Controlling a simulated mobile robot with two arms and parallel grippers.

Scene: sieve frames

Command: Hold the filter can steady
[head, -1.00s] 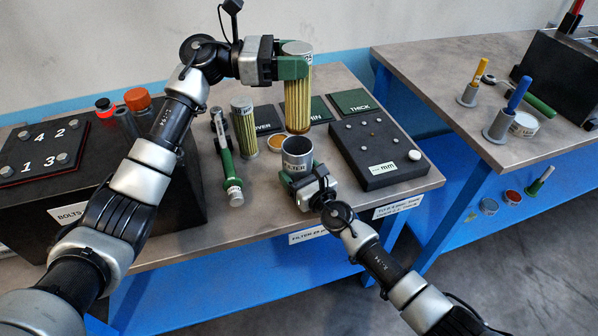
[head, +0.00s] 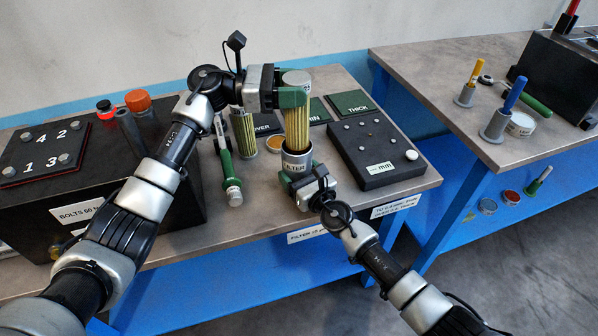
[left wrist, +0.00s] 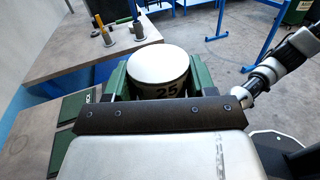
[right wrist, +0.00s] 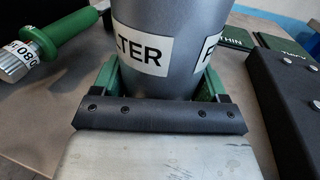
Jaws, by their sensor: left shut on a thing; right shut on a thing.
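The filter can (head: 297,162) is a grey open-topped cup with a white FILTER label, standing upright near the table's front edge. My right gripper (head: 297,184) is shut around its lower part, and the right wrist view shows the can (right wrist: 172,50) between the green fingers. My left gripper (head: 292,97) is shut on the top cap of a yellow pleated filter element (head: 297,125). The left wrist view shows that cap (left wrist: 159,68), marked 25, between the fingers. The element is upright, its lower end inside the can's mouth; how deep it sits is hidden.
A second pleated filter (head: 245,133) and a green-handled tool (head: 228,165) stand and lie left of the can. A black block with small studs (head: 378,155) is close on the right. Green THIN and THICK plates (head: 352,102) lie behind. A black bolt box (head: 150,205) is at left.

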